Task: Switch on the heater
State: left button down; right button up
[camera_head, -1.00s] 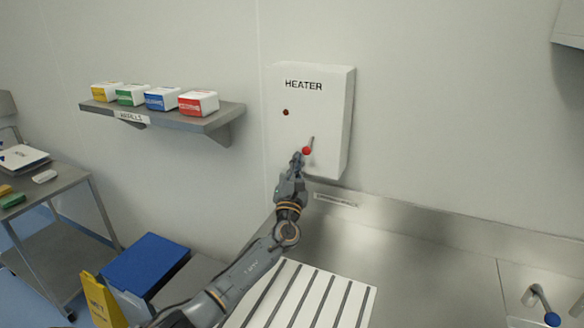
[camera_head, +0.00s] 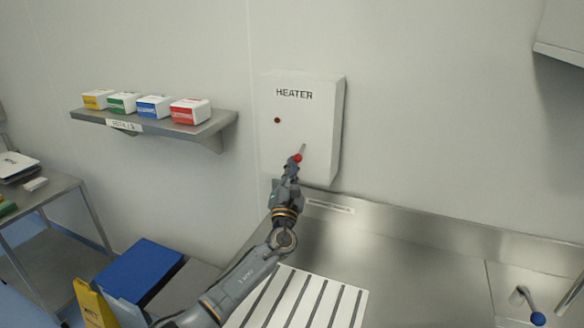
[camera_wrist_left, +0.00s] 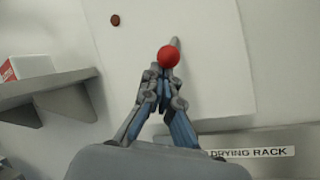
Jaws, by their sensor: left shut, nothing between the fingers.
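The heater (camera_head: 317,120) is a white wall box with a dark red, unlit-looking lamp (camera_head: 277,120) on its front. Its lever (camera_head: 303,148) is a grey rod ending in a red ball knob (camera_head: 297,158). In the left wrist view the rod (camera_wrist_left: 176,45) rises above the red knob (camera_wrist_left: 168,57), and the lamp (camera_wrist_left: 115,20) is at upper left. My left gripper (camera_head: 293,165) is shut and empty, its fingertips (camera_wrist_left: 157,72) right at the underside of the knob. I cannot tell whether they touch it. My right gripper is not in view.
A grey shelf (camera_head: 160,125) with several coloured boxes is on the wall at left. Below the heater are a steel counter (camera_head: 420,265) and a white slatted drying rack (camera_head: 300,300). A tap with a blue knob (camera_head: 537,318) stands at lower right. A blue-lidded bin (camera_head: 140,268) is at lower left.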

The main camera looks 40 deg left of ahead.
pick_arm(q)
jog(key=shift+s+r+p, duration=0.25)
jog(key=shift+r+p, duration=0.15)
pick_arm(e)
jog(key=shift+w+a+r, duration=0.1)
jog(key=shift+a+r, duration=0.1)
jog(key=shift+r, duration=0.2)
pick_arm(q)
jog(key=shift+s+d+r+p, duration=0.1)
jog(key=shift+s+r+p, duration=0.15)
jog(key=shift+r+p, duration=0.25)
jog(key=shift+s+d+r+p, duration=0.1)
jog(key=shift+s+r+p, duration=0.1)
jog(key=shift+r+p, duration=0.25)
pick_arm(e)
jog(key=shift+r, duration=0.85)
pick_arm(q)
jog(key=s+a+f+b, duration=0.1)
jog(key=a+f+b, duration=0.2)
jog(key=f+b, duration=0.15)
jog(key=s+d+r+p, duration=0.1)
jog(key=s+d+r, duration=0.3)
jog(key=s, duration=0.4)
jog(key=shift+s+d+r+p, duration=0.15)
jog(key=shift+d+r+p, duration=0.2)
jog(key=shift+r, duration=0.55)
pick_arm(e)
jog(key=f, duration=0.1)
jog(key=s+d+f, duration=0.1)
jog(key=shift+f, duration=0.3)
